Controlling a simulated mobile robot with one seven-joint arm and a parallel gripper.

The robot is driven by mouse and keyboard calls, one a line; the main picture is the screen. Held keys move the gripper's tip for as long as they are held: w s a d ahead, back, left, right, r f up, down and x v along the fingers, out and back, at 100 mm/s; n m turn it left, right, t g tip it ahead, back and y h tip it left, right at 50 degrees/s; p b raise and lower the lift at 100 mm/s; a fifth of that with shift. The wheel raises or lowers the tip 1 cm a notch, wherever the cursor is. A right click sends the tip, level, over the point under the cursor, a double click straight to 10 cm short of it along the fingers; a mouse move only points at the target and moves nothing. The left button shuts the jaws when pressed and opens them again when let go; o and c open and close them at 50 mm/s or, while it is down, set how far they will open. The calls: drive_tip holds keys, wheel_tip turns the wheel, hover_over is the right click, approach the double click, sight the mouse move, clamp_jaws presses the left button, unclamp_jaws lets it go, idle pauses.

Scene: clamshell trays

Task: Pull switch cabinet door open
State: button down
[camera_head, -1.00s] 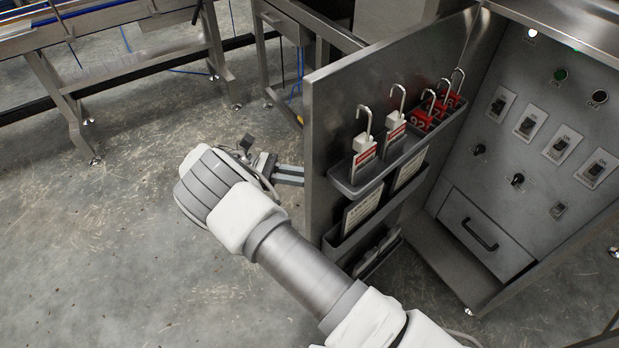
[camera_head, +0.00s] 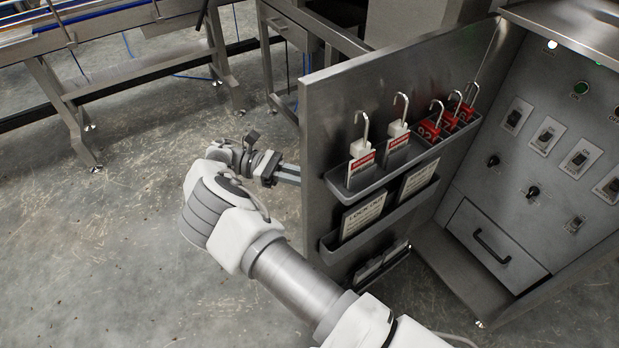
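The switch cabinet door (camera_head: 316,135) is a grey metal panel standing wide open, with its inner face and racks toward me. The switch cabinet (camera_head: 500,185) on the right shows its switch panel inside. My gripper (camera_head: 290,173) reaches to the door's free left edge from the left. Its finger ends pass behind the door edge, so the fingertips and the door's handle are hidden. I cannot see whether the fingers are closed on anything.
Racks on the door hold white padlocks (camera_head: 361,155), red padlocks (camera_head: 430,130) and cards (camera_head: 362,214). A drawer (camera_head: 493,247) sits low in the cabinet. A steel table (camera_head: 120,50) stands at the back left. The floor (camera_head: 110,260) at left is clear.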

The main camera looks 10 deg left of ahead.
drive_tip(key=shift+w+d, duration=0.15)
drive_tip(key=c, duration=0.9)
unclamp_jaws()
drive_tip(key=shift+o, duration=0.3)
